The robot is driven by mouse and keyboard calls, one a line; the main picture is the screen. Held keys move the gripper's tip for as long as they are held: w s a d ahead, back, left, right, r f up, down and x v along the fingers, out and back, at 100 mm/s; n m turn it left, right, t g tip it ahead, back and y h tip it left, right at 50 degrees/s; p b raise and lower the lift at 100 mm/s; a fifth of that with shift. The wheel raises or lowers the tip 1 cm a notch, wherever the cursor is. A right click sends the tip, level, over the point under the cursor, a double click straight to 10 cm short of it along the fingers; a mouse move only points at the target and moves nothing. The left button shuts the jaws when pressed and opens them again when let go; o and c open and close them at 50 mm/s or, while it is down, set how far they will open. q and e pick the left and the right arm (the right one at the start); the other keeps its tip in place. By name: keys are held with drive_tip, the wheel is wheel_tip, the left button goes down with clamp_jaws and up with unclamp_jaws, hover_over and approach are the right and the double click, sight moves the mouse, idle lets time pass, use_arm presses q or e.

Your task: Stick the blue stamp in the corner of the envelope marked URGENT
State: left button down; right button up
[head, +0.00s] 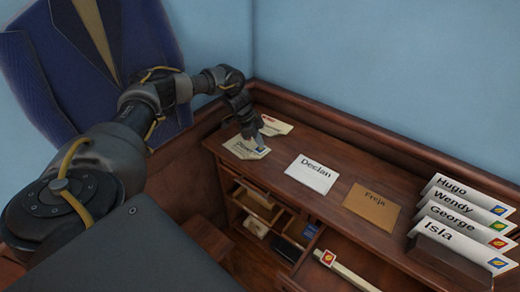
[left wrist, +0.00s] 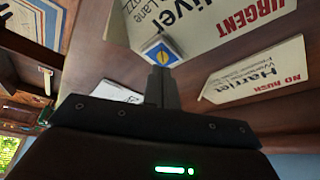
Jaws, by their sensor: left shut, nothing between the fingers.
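The envelope marked URGENT (left wrist: 215,25), with a name ending in "liver", also lies on the desk top in the head view (head: 238,151). The blue stamp (left wrist: 158,50), with a white border and yellow figure, is at this envelope's corner; it shows in the head view too (head: 260,150). My left gripper (left wrist: 161,78) is shut, its fingertips right at the stamp's edge; I cannot tell whether they touch it. In the head view the left gripper (head: 258,139) reaches down over that corner. My right gripper is not in view.
The Harriet envelope marked NO RUSH (left wrist: 262,72) lies beside it. Declan (head: 313,173) and Freja (head: 372,207) envelopes lie to the right. A rack (head: 450,262) holds several stamped envelopes. Open compartments (head: 258,208) sit below the desk top.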

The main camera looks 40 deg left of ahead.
sight(259, 149)
use_arm(q)
drive_tip(key=shift+f+b, duration=0.4)
drive_tip(key=shift+f, duration=0.35)
drive_tip(key=shift+s+f, duration=0.1)
idle(1.4)
drive_tip(key=shift+p, duration=0.3)
wheel_tip(259, 149, up, 7)
drive_tip(key=p, duration=0.7)
